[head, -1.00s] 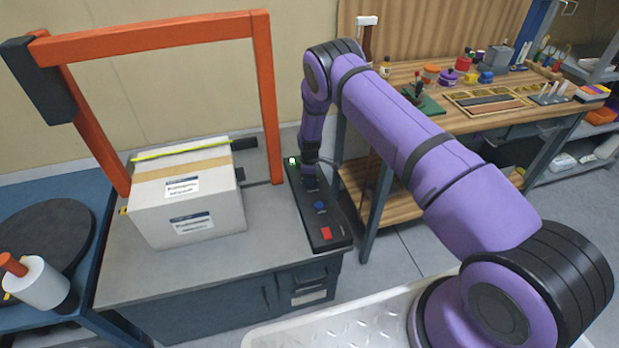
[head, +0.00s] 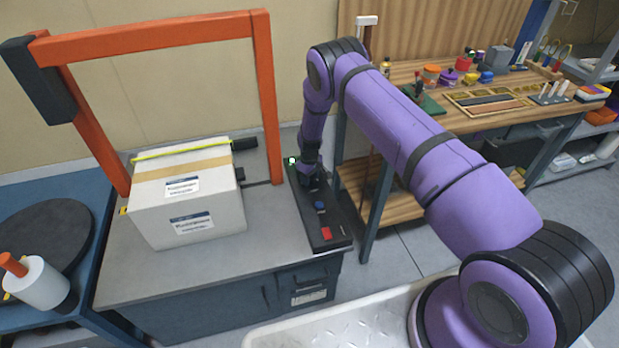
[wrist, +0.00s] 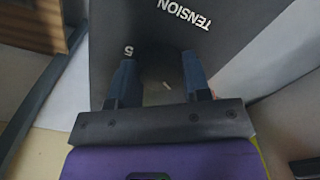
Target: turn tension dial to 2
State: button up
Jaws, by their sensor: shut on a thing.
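The black control panel (head: 335,243) lies along the right side of the machine table. In the wrist view the panel (wrist: 235,55) carries the word TENSION and a number 5 near the left finger. My gripper (wrist: 160,82) points down at the panel, with its two blue fingers on either side of the dark tension dial (wrist: 165,88). The fingers are shut on the dial. A short pale mark shows between them. The dial's outline is hard to make out, and the other numbers are hidden or out of view. In the head view my gripper (head: 311,184) covers the dial.
A blue knob (head: 320,206) and a red button (head: 326,233) are on the panel in front of my gripper. A green light (head: 292,160) is at its far end. A taped carton (head: 205,205) stands left, under an orange arch (head: 266,90). A wooden workbench (head: 410,75) stands right.

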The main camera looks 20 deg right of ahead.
jog(key=shift+m, duration=1)
jog(key=o, duration=0.9)
jog(key=shift+o, duration=0.2)
notch_tip(320, 180, up, 11)
